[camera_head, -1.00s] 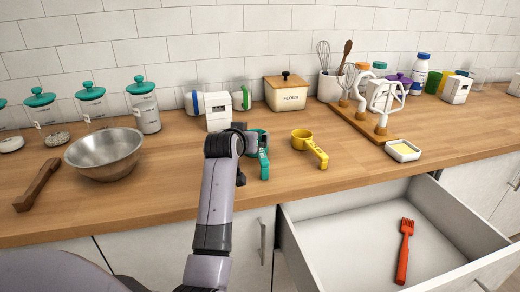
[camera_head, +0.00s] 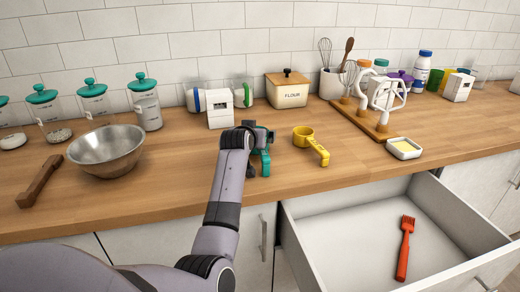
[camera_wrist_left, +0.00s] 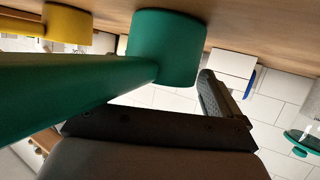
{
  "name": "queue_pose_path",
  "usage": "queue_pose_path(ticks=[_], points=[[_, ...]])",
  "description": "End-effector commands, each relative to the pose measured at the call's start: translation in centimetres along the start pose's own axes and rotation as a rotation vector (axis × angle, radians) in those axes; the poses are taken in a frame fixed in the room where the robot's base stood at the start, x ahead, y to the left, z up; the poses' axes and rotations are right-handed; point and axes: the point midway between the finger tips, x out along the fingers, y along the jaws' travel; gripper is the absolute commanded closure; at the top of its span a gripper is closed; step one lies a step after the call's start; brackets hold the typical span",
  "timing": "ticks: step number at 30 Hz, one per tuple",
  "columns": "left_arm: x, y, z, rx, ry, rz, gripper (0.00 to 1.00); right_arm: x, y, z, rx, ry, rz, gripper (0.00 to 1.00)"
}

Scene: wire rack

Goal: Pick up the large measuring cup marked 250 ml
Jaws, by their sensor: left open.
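A teal measuring cup (camera_head: 265,160) is on the wooden counter, its handle toward the front edge. In the head view my left gripper (camera_head: 258,132) is over it and hides much of its bowl. In the left wrist view the teal cup (camera_wrist_left: 167,45) is close, its thick handle crossing the picture in front of the open gripper's dark body. One finger shows right of the handle; I cannot tell whether anything touches. A yellow measuring cup (camera_head: 303,136) sits to the right. No volume mark is readable on either cup. My right gripper is out of view.
A white box (camera_head: 220,109) stands behind the teal cup. A metal bowl (camera_head: 106,150) is to the left, and a flour box (camera_head: 289,92) is at the back. A butter dish (camera_head: 403,148) is to the right. An open drawer (camera_head: 350,222) below holds a red brush (camera_head: 404,248).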

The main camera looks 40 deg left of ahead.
Motion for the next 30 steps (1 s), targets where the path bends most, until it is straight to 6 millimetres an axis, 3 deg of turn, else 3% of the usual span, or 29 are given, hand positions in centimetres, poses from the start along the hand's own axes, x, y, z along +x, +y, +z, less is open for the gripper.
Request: queue_pose_path(ticks=[1, 2, 6, 20, 25, 30], points=[[0.0, 0.0, 0.0, 0.0, 0.0, 0.0, 0.0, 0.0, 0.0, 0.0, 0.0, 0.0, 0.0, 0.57], [0.0, 0.0, 0.0, 0.0, 0.0, 0.0, 0.06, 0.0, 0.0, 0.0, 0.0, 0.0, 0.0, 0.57], [0.0, 0.0, 0.0, 0.0, 0.0, 0.0, 0.51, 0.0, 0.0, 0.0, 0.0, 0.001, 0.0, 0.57], [-0.4, 0.1, -1.0, 0.0, 0.004, 0.0, 0.51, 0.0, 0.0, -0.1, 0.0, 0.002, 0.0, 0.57], [-1.4, 0.1, -3.3, -0.001, 0.007, 0.001, 0.51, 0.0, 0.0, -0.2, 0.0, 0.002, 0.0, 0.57], [-3.1, 0.3, -7.5, 0.0, 0.01, 0.0, 0.51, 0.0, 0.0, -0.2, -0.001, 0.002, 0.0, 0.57]])
